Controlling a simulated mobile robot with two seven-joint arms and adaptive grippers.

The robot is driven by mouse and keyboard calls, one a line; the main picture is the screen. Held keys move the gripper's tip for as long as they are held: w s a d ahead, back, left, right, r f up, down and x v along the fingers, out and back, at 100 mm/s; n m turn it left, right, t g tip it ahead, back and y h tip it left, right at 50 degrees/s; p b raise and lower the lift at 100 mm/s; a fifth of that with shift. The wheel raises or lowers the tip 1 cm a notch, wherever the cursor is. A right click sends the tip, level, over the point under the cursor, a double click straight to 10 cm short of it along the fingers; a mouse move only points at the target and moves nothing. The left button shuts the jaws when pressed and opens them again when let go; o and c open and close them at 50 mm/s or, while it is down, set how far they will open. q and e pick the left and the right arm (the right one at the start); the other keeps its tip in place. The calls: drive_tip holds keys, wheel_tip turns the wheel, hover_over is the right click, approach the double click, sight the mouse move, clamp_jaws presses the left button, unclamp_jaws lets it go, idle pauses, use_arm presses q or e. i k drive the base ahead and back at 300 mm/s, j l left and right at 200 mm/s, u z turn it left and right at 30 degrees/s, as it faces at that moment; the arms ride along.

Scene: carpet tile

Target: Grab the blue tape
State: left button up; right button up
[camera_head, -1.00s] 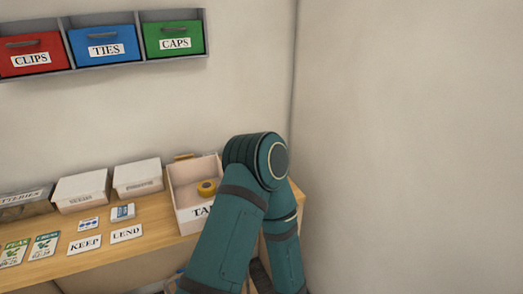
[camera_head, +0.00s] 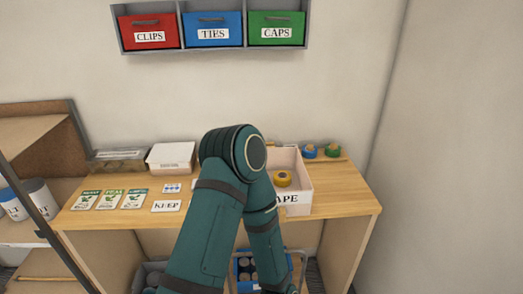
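A small blue roll (camera_head: 309,151), which looks like the blue tape, sits at the back right of the wooden table (camera_head: 345,198). A green roll (camera_head: 332,150) is beside it on the right. A yellow tape roll (camera_head: 282,179) lies in an open pale box (camera_head: 305,192) whose label is partly covered and reads "APE". One of my teal arms rises from the bottom and bends back down in front of the table, covering part of it. Neither gripper shows.
Red, blue and green drawers (camera_head: 213,29) hang on the wall above. Seed packets (camera_head: 110,199), a KEEP card (camera_head: 166,206) and a white lidded box (camera_head: 171,157) are on the table's left. A blue crate (camera_head: 243,270) stands below. A shelf with cups (camera_head: 40,198) is at far left.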

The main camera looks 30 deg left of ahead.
sight(306, 154)
drive_tip(key=u, duration=0.7)
